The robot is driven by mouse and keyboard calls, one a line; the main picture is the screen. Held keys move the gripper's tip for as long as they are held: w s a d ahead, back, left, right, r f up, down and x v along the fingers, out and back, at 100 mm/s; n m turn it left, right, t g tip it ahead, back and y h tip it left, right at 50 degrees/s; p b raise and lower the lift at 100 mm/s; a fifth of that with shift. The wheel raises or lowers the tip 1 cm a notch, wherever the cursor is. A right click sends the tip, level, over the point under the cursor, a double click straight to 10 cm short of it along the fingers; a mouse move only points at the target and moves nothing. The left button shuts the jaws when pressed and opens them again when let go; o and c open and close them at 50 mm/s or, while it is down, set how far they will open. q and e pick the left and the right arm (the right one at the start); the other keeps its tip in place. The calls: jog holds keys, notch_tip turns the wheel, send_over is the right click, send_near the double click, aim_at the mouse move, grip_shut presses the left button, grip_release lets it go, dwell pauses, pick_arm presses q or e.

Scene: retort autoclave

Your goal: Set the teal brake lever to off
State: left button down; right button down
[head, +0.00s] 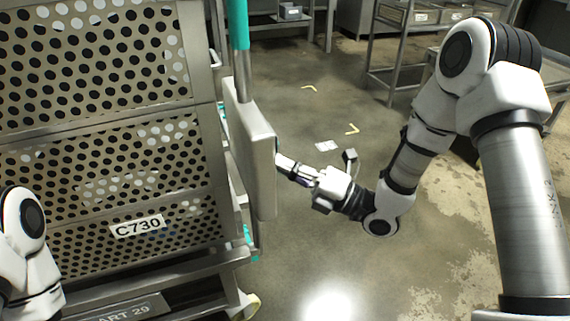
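A teal grip (238,24) on an upright metal rod rises above a pale grey box-like panel (252,150) at the cart's right side; it looks like the brake lever, but its top is cut off by the frame. My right gripper (283,163) reaches in from the right, well below the teal grip. Its tips meet the panel's right edge in the picture and are partly hidden there. I cannot tell whether they touch it or whether the fingers are open. My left gripper is out of view; only part of my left arm shows at the lower left.
A perforated metal cart (190,115) labelled C730 fills the left side. More teal parts (248,236) show low behind the panel. Metal racks (395,45) stand at the back right.

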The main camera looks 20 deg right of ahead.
aim_at(279, 144)
jog(key=shift+w+r+p, duration=0.15)
jog(key=shift+r+p, duration=0.2)
jog(key=shift+r, duration=0.1)
jog(key=w+r+m+g+h+p, duration=0.1)
jog(key=w+r+m+h+p, duration=0.1)
jog(key=p, duration=0.4)
jog(key=shift+w+r+m+h, duration=0.2)
jog(key=shift+w+m+h, duration=0.1)
jog(key=shift+m, duration=0.4)
jog(key=w+m+g+h+p, duration=0.2)
jog(key=w+m+g+p, duration=0.1)
jog(key=w+p, duration=0.3)
jog(key=shift+w+f+m+g+h+p, duration=0.2)
jog(key=shift+w+m+g+h+p, duration=0.15)
jog(key=shift+p, duration=0.5)
jog(key=shift+a, duration=0.1)
jog(key=shift+r, duration=0.15)
